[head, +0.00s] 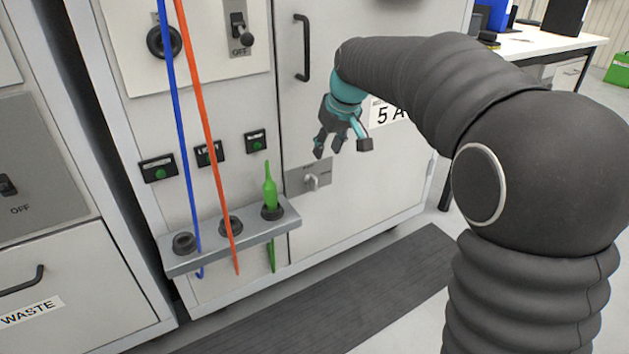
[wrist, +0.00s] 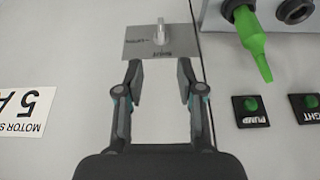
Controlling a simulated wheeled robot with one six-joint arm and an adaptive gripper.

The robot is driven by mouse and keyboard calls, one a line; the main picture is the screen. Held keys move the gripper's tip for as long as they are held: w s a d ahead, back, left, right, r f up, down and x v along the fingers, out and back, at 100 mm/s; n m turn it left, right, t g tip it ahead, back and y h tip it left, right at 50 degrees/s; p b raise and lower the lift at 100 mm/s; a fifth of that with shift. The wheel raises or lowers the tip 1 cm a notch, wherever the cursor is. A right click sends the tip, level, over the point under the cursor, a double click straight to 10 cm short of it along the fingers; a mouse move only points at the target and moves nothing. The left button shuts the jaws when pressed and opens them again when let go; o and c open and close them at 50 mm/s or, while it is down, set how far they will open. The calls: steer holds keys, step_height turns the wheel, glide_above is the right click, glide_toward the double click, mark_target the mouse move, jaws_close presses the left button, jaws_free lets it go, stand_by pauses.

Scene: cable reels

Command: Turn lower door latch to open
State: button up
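The lower door latch is a small pale lever (head: 312,181) on a grey plate (head: 296,181), low on the cabinet door (head: 372,185) near its left edge. In the wrist view the lever (wrist: 160,33) stands in the upper middle of the plate (wrist: 137,44), with small labels too blurred to read surely. My gripper (head: 341,148) is open and empty, above and slightly right of the latch in the head view. In the wrist view the fingers (wrist: 160,72) are spread, with the lever beyond their tips and roughly centred between them. They appear apart from the lever.
Left of the latch, a grey shelf (head: 188,262) holds a green nozzled tool (head: 270,190). Blue (head: 181,120) and red (head: 205,120) rods cross the panel. A black door handle (head: 302,48) is above. A dark mat (head: 340,294) lies on the floor.

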mark_target(315, 177)
steer(key=x, duration=0.5)
steer(key=b+x, duration=0.1)
steer(key=x, duration=0.3)
steer(key=b+x, duration=0.1)
steer(key=x, duration=0.4)
steer(key=shift+w+a+f, duration=0.1)
steer(key=shift+w+a, duration=0.2)
steer(key=shift+w, duration=0.1)
steer(key=shift+c, duration=0.2)
jaws_close()
